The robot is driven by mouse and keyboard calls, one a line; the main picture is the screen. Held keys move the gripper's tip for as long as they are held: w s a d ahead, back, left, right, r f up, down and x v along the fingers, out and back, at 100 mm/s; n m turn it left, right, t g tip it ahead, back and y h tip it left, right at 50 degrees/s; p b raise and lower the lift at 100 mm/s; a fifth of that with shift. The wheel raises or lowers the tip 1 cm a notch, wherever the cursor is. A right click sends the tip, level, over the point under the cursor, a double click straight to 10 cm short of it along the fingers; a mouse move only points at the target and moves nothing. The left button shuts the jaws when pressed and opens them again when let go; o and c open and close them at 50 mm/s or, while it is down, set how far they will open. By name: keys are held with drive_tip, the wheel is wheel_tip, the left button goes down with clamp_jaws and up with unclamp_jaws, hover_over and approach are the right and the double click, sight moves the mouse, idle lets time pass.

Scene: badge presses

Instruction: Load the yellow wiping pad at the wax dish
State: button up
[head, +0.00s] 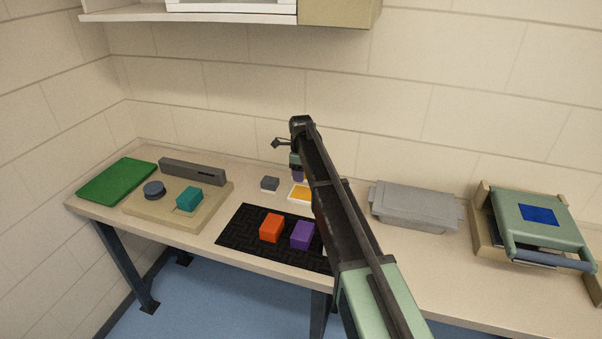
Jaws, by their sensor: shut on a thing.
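My gripper (296,165) is at the end of my dark arm, pointing down above the back middle of the table. It is shut on a small purple thing (298,177), of which only a little shows. A shallow white dish (291,199) with a yellow-orange fill (301,192) lies just below, partly hidden by my arm. I take it for the wax dish. The held thing is over or just behind the dish's far edge; I cannot tell whether they touch. I cannot make out a separate yellow wiping pad.
A black mat (238,235) bears an orange block (272,228) and a purple block (302,235). A grey block (270,184) sits left of the dish. A tan board (140,212) with a teal block (189,199) is left; a grey box (414,205) and green press (535,215) are right.

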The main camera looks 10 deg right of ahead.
sight(304, 193)
drive_tip(key=shift+s+d, duration=0.15)
drive_tip(key=shift+d, duration=0.1)
drive_tip(key=shift+s+d+f+b, duration=0.1)
drive_tip(key=shift+d+f+b, duration=0.15)
drive_tip(key=shift+b, duration=0.15)
wheel_tip(304, 193, down, 5)
drive_tip(key=b, duration=0.5)
drive_tip(key=shift+f, duration=0.2)
drive_tip(key=shift+a+f+b, duration=0.1)
drive_tip(key=shift+f+b, duration=0.35)
drive_tip(key=shift+b, duration=0.2)
idle(0.8)
wheel_tip(304, 193, up, 7)
drive_tip(key=p, duration=0.7)
idle(0.3)
drive_tip(key=shift+r+p, duration=0.9)
drive_tip(key=shift+p, duration=0.05)
drive_tip(key=shift+f, duration=0.2)
